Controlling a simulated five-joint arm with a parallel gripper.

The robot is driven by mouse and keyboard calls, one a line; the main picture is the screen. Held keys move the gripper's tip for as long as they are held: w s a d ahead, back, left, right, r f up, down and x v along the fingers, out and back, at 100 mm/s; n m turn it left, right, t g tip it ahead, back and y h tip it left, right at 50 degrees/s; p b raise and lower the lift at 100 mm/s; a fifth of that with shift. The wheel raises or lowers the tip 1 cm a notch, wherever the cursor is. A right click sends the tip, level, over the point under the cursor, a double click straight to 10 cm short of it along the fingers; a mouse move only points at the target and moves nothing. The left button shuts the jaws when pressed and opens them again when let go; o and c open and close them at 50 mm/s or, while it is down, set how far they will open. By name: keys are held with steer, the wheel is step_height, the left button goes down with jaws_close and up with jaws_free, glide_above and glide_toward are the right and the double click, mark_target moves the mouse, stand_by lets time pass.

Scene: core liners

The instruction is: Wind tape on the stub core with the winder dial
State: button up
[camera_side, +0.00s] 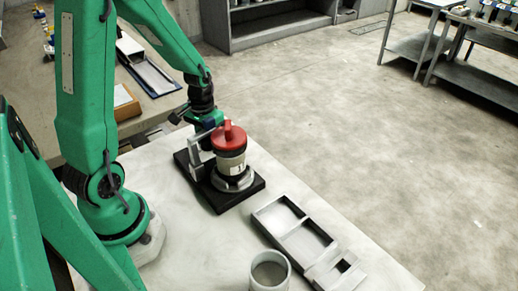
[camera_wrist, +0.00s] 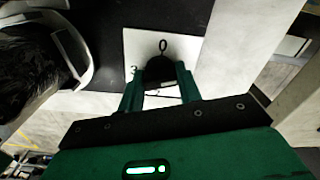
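The winder stands on a black base plate (camera_side: 254,187) on the pale table. A pale stub core (camera_side: 231,163) stands upright in its grey ring holder (camera_side: 234,181), with a red cap (camera_side: 229,137) on top. In the wrist view, the winder dial is a black round knob (camera_wrist: 160,70) on a white card (camera_wrist: 190,47) marked "0" and "3". My gripper (camera_wrist: 159,78) has a green finger on each side of the knob; whether they touch it is unclear. In the side view, my gripper (camera_side: 203,118) is low behind the winder, partly hidden by it.
A grey tray with compartments (camera_side: 283,237) lies to the right on the table. A pale open cup (camera_side: 270,258) stands at the front. A second bench (camera_side: 100,75) with boxes is behind my arm.

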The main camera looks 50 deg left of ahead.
steer(key=shift+m, duration=0.5)
steer(key=m, duration=0.9)
steer(key=shift+m, duration=0.4)
steer(key=m, duration=1.1)
steer(key=shift+r, duration=0.1)
steer(key=o, duration=1)
steer(key=shift+c, duration=0.2)
